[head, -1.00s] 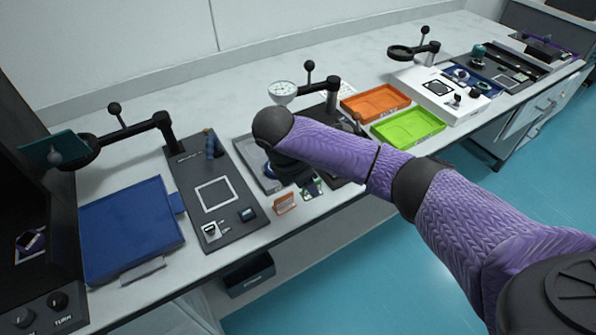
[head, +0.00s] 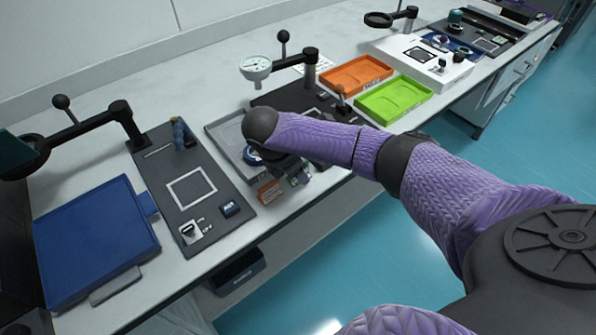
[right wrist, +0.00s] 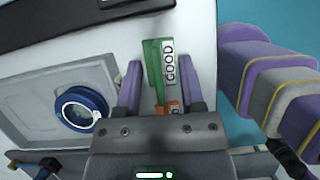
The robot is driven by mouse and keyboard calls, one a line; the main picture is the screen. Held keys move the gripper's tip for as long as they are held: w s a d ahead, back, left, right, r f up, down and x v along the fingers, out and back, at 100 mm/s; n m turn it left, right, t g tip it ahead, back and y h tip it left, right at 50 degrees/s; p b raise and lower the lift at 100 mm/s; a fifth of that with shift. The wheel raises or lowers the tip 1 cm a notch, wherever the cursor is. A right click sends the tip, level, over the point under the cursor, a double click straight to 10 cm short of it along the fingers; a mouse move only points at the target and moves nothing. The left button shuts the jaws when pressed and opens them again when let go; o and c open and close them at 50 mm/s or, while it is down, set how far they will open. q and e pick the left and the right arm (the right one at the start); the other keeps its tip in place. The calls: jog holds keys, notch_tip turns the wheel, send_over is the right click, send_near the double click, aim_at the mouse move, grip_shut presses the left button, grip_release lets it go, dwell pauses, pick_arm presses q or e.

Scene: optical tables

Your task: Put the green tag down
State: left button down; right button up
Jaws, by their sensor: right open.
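The green tag (right wrist: 152,72), with a white label reading GOOD, shows in the right wrist view between the two fingers of my right gripper (right wrist: 157,82). The fingers are open, one on each side of it. In the head view the green tag (head: 300,180) is a small patch at the bench's front edge, just below my right gripper, whose fingers are mostly hidden by my arm. I cannot tell whether the tag touches a finger. An orange tag (head: 270,190) stands just left of it. My left gripper is not in view.
A grey tray (right wrist: 30,100) holding a blue ring (right wrist: 82,108) lies beside the gripper. Orange (head: 356,74) and lime green (head: 394,100) trays are farther right. A dark board (head: 190,205) and blue tray (head: 95,240) lie left.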

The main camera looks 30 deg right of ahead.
grip_shut()
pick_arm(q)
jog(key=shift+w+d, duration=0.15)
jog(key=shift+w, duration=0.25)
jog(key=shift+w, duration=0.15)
pick_arm(e)
jog(key=shift+r, duration=0.15)
